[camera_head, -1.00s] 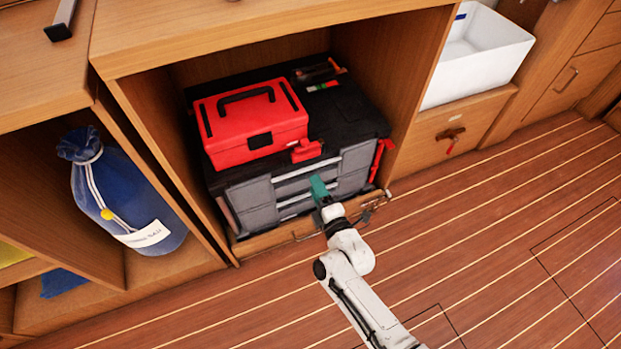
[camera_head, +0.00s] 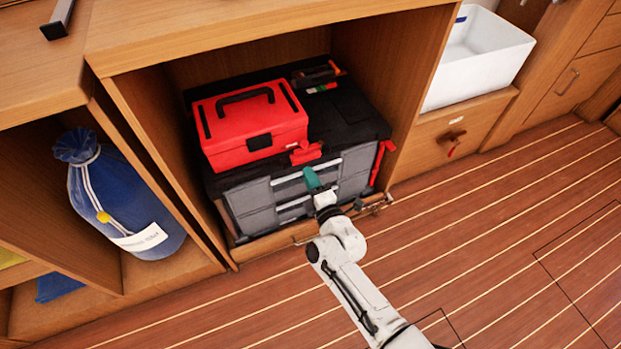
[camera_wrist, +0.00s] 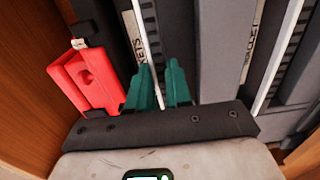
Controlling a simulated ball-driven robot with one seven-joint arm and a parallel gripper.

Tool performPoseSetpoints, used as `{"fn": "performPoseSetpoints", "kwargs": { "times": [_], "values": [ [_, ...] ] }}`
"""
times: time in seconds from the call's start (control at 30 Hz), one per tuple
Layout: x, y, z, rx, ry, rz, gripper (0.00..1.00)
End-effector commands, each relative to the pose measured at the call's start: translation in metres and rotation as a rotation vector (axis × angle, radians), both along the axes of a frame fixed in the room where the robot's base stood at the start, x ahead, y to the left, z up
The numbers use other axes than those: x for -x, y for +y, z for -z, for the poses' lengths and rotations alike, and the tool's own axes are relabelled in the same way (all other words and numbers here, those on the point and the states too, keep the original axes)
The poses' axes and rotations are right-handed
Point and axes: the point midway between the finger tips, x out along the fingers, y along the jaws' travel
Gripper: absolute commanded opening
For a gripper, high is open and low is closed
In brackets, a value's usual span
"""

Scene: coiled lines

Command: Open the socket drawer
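The black and grey tool chest (camera_head: 355,115) stands in the open wooden compartment, and its grey drawer fronts (camera_head: 252,197) look closed. Pale handle strips (camera_head: 292,178) run across the drawers. My gripper (camera_head: 311,176) has teal fingers and is at the front of the chest, by the upper strip. In the wrist view, my gripper (camera_wrist: 160,75) has its two fingertips apart, with a pale strip (camera_wrist: 150,40) passing between or just behind them. Contact cannot be told.
A red toolbox (camera_head: 253,125) sits on the chest. A red latch (camera_head: 381,160) is at the chest's right side, close to the compartment wall. A low wooden ledge (camera_head: 275,243) runs below the drawers. A blue bag (camera_head: 125,205) stands left. The floor in front is clear.

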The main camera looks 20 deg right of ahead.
Motion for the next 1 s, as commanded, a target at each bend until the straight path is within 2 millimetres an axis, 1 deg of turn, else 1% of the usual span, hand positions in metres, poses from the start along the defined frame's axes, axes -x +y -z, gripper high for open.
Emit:
{"fn": "performPoseSetpoints", "kwargs": {
  "times": [0.03, 0.13, 0.17, 0.67, 0.77, 0.87, 0.97, 1.0],
  "values": [
    [0.0, 0.0, 0.0, 0.0, 0.001, 0.0, 0.11],
    [0.0, 0.0, 0.001, 0.0, 0.001, 0.0, 0.02],
    [0.0, 0.0, 0.001, 0.0, 0.001, 0.0, 0.0],
    [0.002, 0.0, 0.001, 0.0, 0.002, 0.0, 0.0],
    [0.008, 0.0, 0.0, 0.0, 0.003, 0.0, 0.0],
    [0.02, 0.0, 0.0, 0.001, 0.006, -0.001, 0.0],
    [0.039, 0.0, -0.002, 0.001, 0.006, 0.0, 0.0],
    [0.048, 0.0, -0.001, 0.0, 0.008, -0.001, 0.0]
  ]
}}
